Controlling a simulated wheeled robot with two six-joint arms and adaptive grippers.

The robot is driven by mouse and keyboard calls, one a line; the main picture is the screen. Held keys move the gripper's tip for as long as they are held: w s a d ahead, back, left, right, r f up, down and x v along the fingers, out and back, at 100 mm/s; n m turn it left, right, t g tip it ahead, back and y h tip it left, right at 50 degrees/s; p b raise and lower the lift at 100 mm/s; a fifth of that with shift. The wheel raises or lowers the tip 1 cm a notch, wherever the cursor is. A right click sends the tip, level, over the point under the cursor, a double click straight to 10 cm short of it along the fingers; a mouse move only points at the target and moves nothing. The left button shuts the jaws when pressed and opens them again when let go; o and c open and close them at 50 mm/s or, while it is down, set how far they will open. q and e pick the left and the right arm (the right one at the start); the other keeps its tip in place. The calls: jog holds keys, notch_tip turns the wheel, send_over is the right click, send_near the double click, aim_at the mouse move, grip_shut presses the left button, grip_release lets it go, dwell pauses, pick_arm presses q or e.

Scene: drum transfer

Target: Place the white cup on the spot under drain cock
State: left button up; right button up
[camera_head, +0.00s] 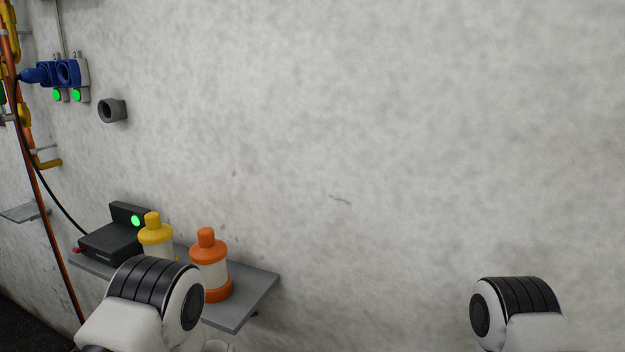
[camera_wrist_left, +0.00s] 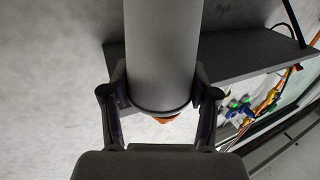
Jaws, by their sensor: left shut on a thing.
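In the left wrist view, my left gripper (camera_wrist_left: 160,88) is shut on a smooth pale grey-white cylinder, which looks like the white cup (camera_wrist_left: 162,45). One finger lies on each side of it. In the head view my left arm hides most of the gripper; a small pale edge shows at the bottom beside the arm, too little to tell what it is. I cannot make out a drain cock or the spot under it in either view. Only a link of my right arm shows in the head view; its gripper is out of the picture.
A grey wall shelf (camera_head: 262,290) holds a black box (camera_head: 112,243) with a green light, a yellow bottle (camera_head: 155,232) and an orange bottle (camera_head: 208,252). Blue sockets (camera_head: 66,72), a grey pipe stub (camera_head: 112,110) and orange pipes stand at left. The wall's middle and right are bare.

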pick_arm(q)
jog(key=s, duration=0.1)
jog(key=s+r, duration=0.1)
jog(key=s, duration=0.1)
jog(key=s+d+r, duration=0.1)
jog(key=shift+s, duration=0.35)
